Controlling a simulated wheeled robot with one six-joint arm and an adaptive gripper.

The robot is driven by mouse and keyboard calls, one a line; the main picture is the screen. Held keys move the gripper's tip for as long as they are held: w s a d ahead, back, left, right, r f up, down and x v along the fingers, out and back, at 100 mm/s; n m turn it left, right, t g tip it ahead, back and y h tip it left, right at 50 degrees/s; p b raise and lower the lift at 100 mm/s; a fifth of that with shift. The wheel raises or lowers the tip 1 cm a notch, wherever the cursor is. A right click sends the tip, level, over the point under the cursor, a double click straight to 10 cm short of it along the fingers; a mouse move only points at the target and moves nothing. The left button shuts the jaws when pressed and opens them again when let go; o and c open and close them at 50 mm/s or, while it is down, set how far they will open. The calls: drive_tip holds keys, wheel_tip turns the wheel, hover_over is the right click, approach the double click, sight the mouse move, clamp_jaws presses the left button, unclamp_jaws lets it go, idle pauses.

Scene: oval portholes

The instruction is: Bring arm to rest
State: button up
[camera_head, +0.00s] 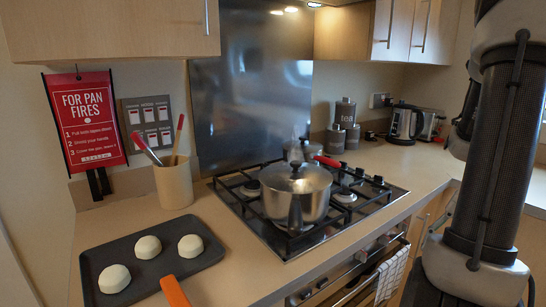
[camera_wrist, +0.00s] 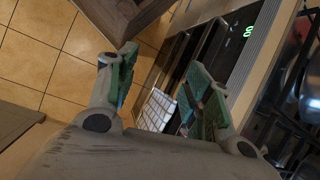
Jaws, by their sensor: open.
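My gripper (camera_wrist: 165,95) shows in the wrist view with its two green-padded fingers spread apart and nothing between them. Beyond it are the tiled floor and the oven front. In the head view my arm stands upright at the right side, in front of the counter. My gripper is not visible in the head view.
A pot (camera_head: 313,193) with a lid stands on the gas hob (camera_head: 375,205). A dark tray (camera_head: 150,292) with 3 pale round pieces lies at the front left, an orange handle (camera_head: 175,291) beside it. A utensil crock (camera_head: 174,187) stands behind. A checked towel (camera_head: 389,277) hangs from the oven.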

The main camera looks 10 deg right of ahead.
drive_tip(key=a+r+n+t+h, duration=0.5)
drive_tip(key=a+r+n, duration=0.5)
drive_tip(key=a+r, duration=0.4)
wheel_tip(320, 180, up, 2)
drive_tip(key=shift+w+r+n, duration=0.25)
drive_tip(key=shift+w+n, duration=0.15)
drive_tip(key=shift+w, duration=0.05)
